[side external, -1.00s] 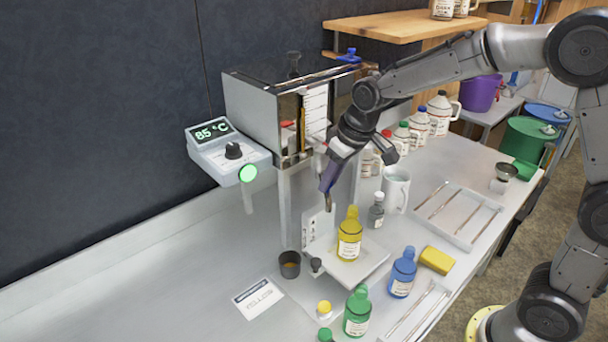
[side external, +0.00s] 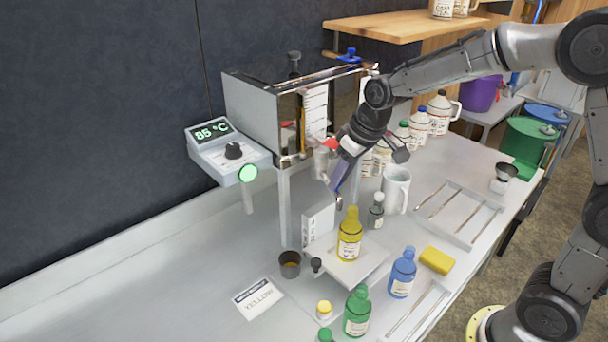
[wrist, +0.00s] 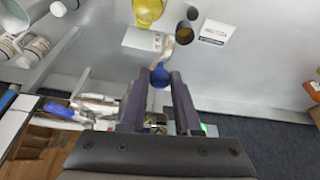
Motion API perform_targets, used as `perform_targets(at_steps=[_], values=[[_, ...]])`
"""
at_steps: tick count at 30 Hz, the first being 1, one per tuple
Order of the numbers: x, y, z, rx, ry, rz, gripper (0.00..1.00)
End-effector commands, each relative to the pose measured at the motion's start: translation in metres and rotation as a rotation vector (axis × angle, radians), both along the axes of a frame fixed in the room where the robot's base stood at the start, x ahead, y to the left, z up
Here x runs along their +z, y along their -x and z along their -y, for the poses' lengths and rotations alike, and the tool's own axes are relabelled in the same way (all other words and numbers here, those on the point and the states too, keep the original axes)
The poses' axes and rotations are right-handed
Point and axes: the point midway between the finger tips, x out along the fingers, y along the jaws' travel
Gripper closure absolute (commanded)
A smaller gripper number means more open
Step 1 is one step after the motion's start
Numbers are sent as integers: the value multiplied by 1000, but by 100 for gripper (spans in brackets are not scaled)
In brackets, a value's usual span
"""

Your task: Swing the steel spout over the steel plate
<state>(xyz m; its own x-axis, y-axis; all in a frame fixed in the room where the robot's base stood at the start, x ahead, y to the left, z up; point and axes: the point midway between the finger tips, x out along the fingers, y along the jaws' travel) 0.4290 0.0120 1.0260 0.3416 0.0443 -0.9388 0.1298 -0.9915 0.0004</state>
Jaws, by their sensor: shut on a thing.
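The steel plate (side external: 365,268) is a small pale platform at the front of the evaporator, with a yellow bottle (side external: 350,240) standing on it. The plate also shows in the wrist view (wrist: 134,39). My gripper (wrist: 160,74) is shut on the blue handle (wrist: 160,79) of the steel spout (wrist: 168,48). In the side view my gripper (side external: 338,190) is above and slightly left of the yellow bottle's cap, and the spout's end (side external: 339,204) shows just below the fingers.
A dark cup (side external: 290,264) stands left of the plate, near a card reading YELLOW (side external: 258,297). Blue (side external: 402,274) and green (side external: 357,312) bottles stand in front. A grey bottle (side external: 376,211) and white mug (side external: 397,188) stand behind right. The evaporator (side external: 262,120) rises behind.

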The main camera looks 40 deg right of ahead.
Motion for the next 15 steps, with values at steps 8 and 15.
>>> perform_targets(at_steps=[8, 15], values=[[1, 0, 4, -3, 0, 3, 100], [1, 3, 15, -3, 1, 2, 100]])
